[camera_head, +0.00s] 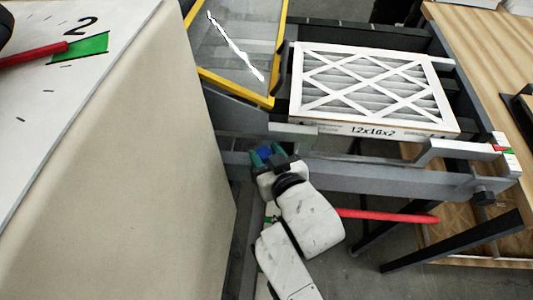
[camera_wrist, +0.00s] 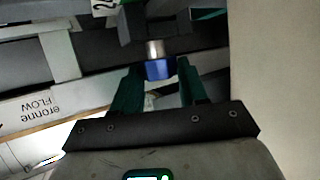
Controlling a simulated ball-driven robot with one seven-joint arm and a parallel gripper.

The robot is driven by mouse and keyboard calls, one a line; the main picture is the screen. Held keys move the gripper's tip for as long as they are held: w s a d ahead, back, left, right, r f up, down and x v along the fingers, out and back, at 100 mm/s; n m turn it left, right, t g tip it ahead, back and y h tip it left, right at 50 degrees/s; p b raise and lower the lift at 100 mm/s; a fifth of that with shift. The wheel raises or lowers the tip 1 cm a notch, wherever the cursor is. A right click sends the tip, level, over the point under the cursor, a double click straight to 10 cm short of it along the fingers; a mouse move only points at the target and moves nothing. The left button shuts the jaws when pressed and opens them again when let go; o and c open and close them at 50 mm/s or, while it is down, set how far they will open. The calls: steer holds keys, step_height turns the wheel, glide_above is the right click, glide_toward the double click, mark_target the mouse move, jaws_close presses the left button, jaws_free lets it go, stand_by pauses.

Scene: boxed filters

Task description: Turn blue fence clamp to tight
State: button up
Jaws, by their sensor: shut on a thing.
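The blue fence clamp (camera_head: 264,153) is a small blue knob at the grey rail below the yellow-framed panel. In the wrist view the blue clamp (camera_wrist: 160,69) shows between my green fingertips, with a silver collar above it. My gripper (camera_head: 268,159) is shut on the clamp; it also shows in the wrist view (camera_wrist: 157,76). In the head view my fingers and wrist partly hide the clamp. I cannot tell from these frames how far it is turned.
A white-framed filter (camera_head: 370,85) marked 12x16x2 lies behind the grey rail (camera_head: 390,178). A red lever (camera_head: 390,216) sticks out right of my arm. A large beige cabinet (camera_head: 120,180) stands close on the left. A wooden table (camera_head: 490,45) is at right.

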steer(key=shift+f, duration=0.1)
steer(key=shift+a+f+m+h+b, duration=0.1)
steer(key=shift+m+h+b, duration=0.2)
steer(key=shift+b, duration=0.2)
steer(key=shift+a+m+t+h+b, duration=0.1)
steer(key=shift+m+t+h+b, duration=0.4)
steer(key=shift+m+h+b, duration=0.5)
steer(key=shift+a+m+h+b, duration=0.1)
steer(key=shift+m+h+b, duration=0.4)
steer(key=shift+h+b, duration=0.25)
steer(key=shift+m+h, duration=0.35)
steer(key=shift+m, duration=0.05)
steer(key=shift+s, duration=0.1)
steer(key=o, duration=1)
steer(key=shift+r, duration=0.2)
steer(key=shift+o, duration=0.2)
